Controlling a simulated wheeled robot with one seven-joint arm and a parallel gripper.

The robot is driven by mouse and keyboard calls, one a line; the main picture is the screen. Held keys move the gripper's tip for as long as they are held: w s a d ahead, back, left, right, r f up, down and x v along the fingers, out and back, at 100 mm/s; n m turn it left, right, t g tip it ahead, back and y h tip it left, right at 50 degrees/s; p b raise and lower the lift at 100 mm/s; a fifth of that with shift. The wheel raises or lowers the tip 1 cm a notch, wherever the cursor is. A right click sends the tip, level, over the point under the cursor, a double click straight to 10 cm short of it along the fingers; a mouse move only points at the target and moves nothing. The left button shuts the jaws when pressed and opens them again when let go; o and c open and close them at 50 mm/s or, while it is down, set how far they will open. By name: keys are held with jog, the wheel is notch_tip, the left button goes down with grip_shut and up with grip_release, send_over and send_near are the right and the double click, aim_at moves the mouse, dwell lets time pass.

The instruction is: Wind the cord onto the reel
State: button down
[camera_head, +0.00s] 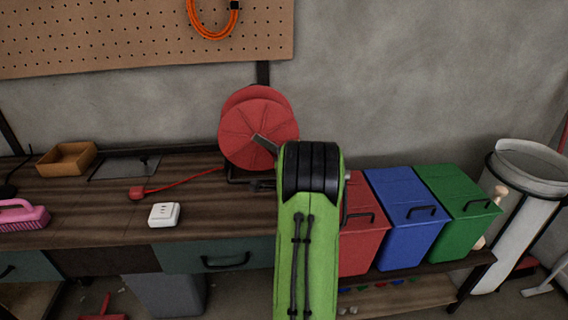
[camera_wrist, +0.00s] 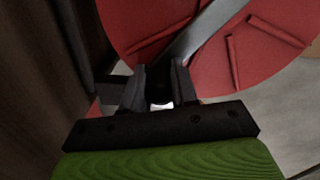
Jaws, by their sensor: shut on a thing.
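The red reel (camera_head: 258,128) stands upright on the wooden workbench, and its red disc (camera_wrist: 262,60) fills much of the wrist view. A grey metal crank (camera_head: 264,144) runs across its face. In the head view my green arm hides the fingers. The red cord (camera_head: 185,183) lies on the bench, running from the reel's lower left to a red plug (camera_head: 137,193). The cord's end at the reel is hard to make out.
A white socket box (camera_head: 164,214) sits in front of the cord. A wooden tray (camera_head: 67,159) and a pink brush (camera_head: 22,215) are at the left. Red (camera_head: 357,240), blue (camera_head: 401,222) and green (camera_head: 456,207) bins stand right of my arm.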

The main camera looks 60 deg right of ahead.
jog(key=shift+s+d+r+n, duration=0.1)
jog(key=shift+r+n, duration=0.2)
jog(key=shift+r, duration=0.1)
jog(key=shift+s+d+r, duration=0.2)
jog(key=shift+r, duration=0.2)
jog(key=c, duration=0.9)
grip_release()
jog(key=shift+a, duration=0.1)
jog(key=shift+f, duration=0.1)
